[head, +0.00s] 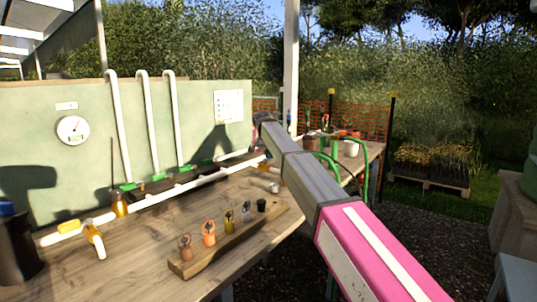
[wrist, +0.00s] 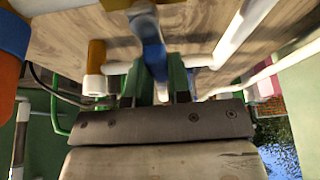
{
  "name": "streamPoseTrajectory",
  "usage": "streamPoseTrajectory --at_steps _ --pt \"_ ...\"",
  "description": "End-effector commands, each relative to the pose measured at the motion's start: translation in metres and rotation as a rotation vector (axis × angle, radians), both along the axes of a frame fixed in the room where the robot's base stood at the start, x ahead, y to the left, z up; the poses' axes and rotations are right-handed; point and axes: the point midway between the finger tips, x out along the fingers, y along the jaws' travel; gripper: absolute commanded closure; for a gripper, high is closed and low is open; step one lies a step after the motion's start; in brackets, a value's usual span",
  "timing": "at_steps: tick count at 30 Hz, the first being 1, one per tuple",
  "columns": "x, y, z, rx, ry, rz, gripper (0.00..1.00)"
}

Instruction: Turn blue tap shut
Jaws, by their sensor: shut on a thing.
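In the wrist view, a blue tap handle (wrist: 151,48) stands upright in the picture, between the two green fingers of my gripper (wrist: 156,86). The fingers are shut on it, one on each side. White pipe (wrist: 200,60) runs beside the handle. The tap's body is largely hidden behind the handle and the fingers, so I cannot tell how far it is turned. In the head view, my arm reaches from the lower right towards the far end of the bench and hides the blue tap.
White pipework (head: 150,200) runs along the wooden bench (head: 150,265). A wooden block (head: 225,245) with several coloured pieces stands at the front edge. A gauge (head: 73,129) hangs on the back panel (head: 200,110).

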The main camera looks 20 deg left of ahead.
Motion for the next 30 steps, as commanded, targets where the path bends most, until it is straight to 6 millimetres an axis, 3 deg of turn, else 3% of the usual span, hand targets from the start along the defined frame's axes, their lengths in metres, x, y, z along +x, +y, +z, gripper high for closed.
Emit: streamPoseTrajectory --at_steps 23,24,26,30 --pt "-0.0027 -0.0044 -0.0003 0.002 0.003 -0.108 1.00" --pt "-0.0027 -0.0044 -0.0003 0.002 0.004 -0.108 0.75" --pt "-0.0026 -0.0045 -0.0003 0.002 0.003 -0.108 0.55" --pt "-0.0022 -0.0045 -0.0002 0.001 0.003 -0.106 0.55"
